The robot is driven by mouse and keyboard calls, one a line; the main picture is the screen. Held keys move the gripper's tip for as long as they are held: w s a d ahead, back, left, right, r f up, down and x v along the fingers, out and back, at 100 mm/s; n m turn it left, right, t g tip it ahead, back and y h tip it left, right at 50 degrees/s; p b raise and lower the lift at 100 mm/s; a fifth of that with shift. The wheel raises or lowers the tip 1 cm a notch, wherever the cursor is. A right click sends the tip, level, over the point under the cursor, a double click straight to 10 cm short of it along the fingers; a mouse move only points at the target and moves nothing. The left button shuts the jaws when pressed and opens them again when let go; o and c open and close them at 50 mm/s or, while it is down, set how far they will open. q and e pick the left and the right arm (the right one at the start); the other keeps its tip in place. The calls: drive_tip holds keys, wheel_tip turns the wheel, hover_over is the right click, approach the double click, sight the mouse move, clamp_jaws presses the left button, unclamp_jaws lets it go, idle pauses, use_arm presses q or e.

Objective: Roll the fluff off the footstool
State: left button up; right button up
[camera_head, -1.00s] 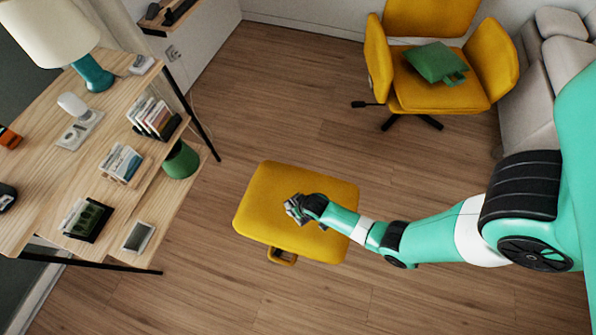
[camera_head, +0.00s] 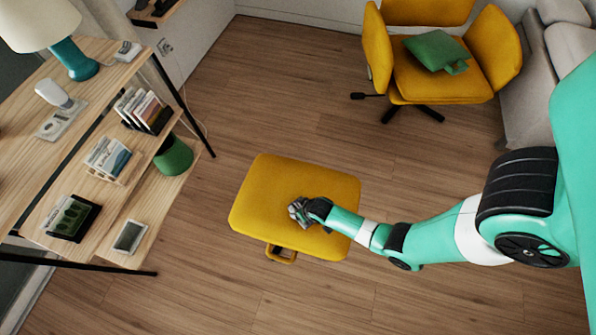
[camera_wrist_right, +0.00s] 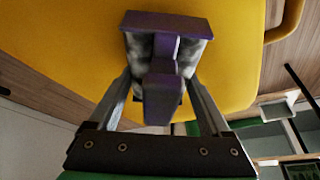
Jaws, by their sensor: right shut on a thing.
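The yellow footstool (camera_head: 262,190) stands on the wood floor in the middle of the head view, and its cushion fills much of the right wrist view (camera_wrist_right: 60,40). My right gripper (camera_head: 299,210) is over the middle of the cushion. In the right wrist view its two fingers are shut on the purple handle of a lint roller (camera_wrist_right: 163,98). The roller's pale, grey-mottled sheet shows at both sides under a purple top piece, against the cushion. I cannot tell whether it touches. I make out no fluff on the cushion. My left gripper is not in view.
A wooden shelf desk (camera_head: 100,205) with a lamp, card racks and a green pot (camera_head: 174,156) stands at the left. A yellow armchair (camera_head: 440,85) with a green cushion (camera_head: 435,50) is at the back right, beside a grey sofa (camera_head: 530,90). Floor around the footstool is clear.

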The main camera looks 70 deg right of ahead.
drive_tip(key=shift+s+a, duration=0.3)
drive_tip(key=shift+s, duration=0.5)
drive_tip(key=shift+w, duration=0.45)
drive_tip(key=shift+w+d+b, duration=0.4)
drive_tip(key=shift+w+d, duration=0.15)
drive_tip(key=shift+w, duration=0.35)
drive_tip(key=shift+w+d, duration=0.15)
drive_tip(key=shift+w, duration=0.45)
wheel_tip(320, 180, up, 3)
drive_tip(key=shift+s+p, duration=0.1)
drive_tip(key=shift+p, duration=0.95)
wheel_tip(320, 180, up, 5)
drive_tip(key=p, duration=0.5)
drive_tip(key=shift+r, duration=0.1)
